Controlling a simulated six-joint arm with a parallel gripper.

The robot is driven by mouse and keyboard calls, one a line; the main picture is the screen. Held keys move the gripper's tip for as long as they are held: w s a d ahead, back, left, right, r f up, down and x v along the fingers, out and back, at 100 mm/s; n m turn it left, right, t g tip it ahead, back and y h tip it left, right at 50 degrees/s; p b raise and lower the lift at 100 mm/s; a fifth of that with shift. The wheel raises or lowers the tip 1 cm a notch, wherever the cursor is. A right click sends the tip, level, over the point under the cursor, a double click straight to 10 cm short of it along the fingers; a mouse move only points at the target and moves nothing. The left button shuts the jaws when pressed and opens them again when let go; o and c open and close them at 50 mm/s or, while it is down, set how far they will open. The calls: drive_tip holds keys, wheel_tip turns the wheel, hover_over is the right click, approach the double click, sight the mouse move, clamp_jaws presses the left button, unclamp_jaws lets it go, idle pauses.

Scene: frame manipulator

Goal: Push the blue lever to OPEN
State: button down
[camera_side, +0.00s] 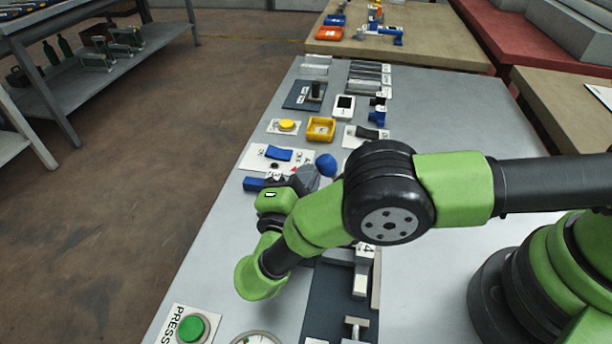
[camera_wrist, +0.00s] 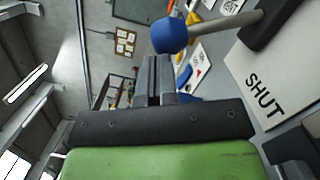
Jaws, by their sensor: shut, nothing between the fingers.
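The blue lever's round knob (camera_side: 325,164) shows in the side view just beyond my arm. In the wrist view the knob (camera_wrist: 169,36) sits on a grey shaft that runs right to a dark base on a white panel (camera_wrist: 262,75) marked SHUT. My gripper (camera_wrist: 158,62) is shut and empty, with its fingertips right by the knob; I cannot tell whether they touch it. In the side view my gripper (camera_side: 308,176) is partly hidden by my arm, which also covers the lever's shaft and base. The OPEN label is not readable.
A green PRESS button (camera_side: 190,328) is at the near edge. The table's left strip is mostly clear.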

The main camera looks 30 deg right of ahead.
drive_tip(key=shift+s+r, duration=0.1)
drive_tip(key=shift+r, duration=0.05)
drive_tip(key=shift+s+d+r+m, duration=0.1)
drive_tip(key=shift+d+m, duration=0.05)
drive_tip(key=shift+m, duration=0.35)
drive_tip(key=shift+s+d+r+m, duration=0.2)
drive_tip(key=shift+m, duration=0.1)
drive_tip(key=shift+s+d+r+m+g, duration=0.3)
drive_tip(key=shift+s+d+r+m, duration=0.15)
drive_tip(key=shift+m, duration=0.45)
drive_tip(key=s+d+m+y, duration=0.1)
drive_tip(key=s+d+m, duration=0.5)
drive_tip(key=m, duration=0.2)
drive_tip(key=shift+s+d+r+g, duration=0.15)
drive_tip(key=shift+r+g, duration=0.1)
drive_tip(key=shift+g, duration=0.05)
